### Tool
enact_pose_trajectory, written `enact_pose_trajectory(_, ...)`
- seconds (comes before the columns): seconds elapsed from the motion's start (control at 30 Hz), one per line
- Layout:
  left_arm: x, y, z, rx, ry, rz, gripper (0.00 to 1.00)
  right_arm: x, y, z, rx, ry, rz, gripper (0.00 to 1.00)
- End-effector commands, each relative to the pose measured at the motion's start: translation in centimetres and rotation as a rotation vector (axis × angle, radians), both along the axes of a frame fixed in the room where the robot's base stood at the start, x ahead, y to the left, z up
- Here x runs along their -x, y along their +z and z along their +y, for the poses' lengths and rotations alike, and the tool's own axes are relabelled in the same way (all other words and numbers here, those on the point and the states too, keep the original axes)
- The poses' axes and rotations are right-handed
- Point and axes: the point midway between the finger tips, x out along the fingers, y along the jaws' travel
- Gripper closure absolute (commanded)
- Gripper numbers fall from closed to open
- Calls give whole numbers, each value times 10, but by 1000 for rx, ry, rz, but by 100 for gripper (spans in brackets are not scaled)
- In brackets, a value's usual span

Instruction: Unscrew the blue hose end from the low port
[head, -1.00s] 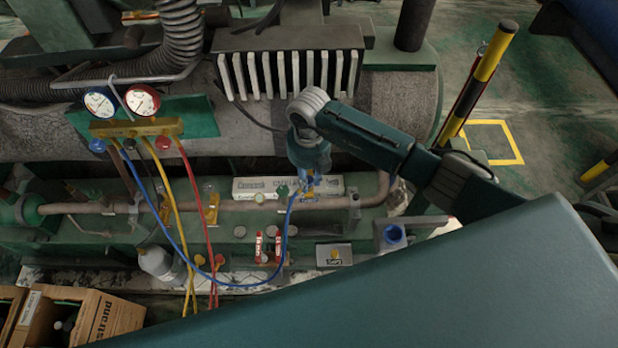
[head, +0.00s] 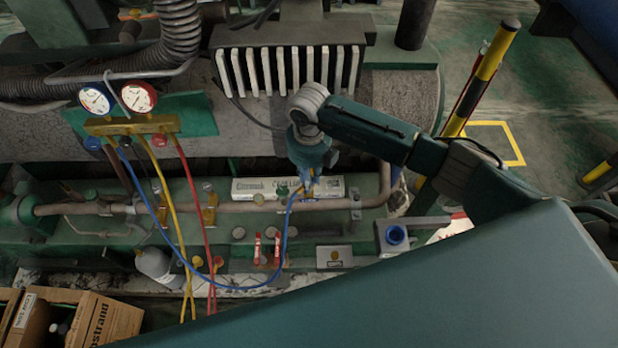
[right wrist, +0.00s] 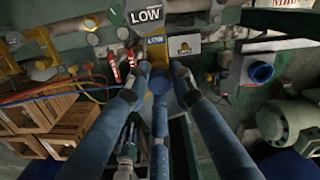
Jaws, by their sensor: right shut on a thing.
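My right gripper (head: 308,188) reaches down to the pipe at the low port, its fingers closed together. The blue hose (head: 284,232) loops from the gauge manifold (head: 132,125) down and back up to my right gripper. The hose end and the port are mostly hidden by the fingers; I cannot tell how far the end is threaded. My left gripper is not in view.
Yellow and red hoses hang from the manifold. Two red-handled items (head: 267,249), a grey bottle (head: 155,265) and a blue-capped fitting (head: 395,236) are nearby. A striped post (head: 482,78) rises at right.

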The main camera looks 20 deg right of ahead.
Motion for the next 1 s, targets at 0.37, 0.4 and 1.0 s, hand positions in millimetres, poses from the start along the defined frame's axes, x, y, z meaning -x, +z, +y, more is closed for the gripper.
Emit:
enact_pose_trajectory(0.37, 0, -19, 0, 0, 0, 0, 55, 0, -2, 2, -2, 253, -1, 100)
enact_pose_trajectory(0.4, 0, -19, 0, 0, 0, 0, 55, 0, -1, 1, -2, 264, -1, 100)
enact_pose_trajectory(1.0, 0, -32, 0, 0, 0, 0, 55, 0, -2, 1, -2, 415, -2, 100)
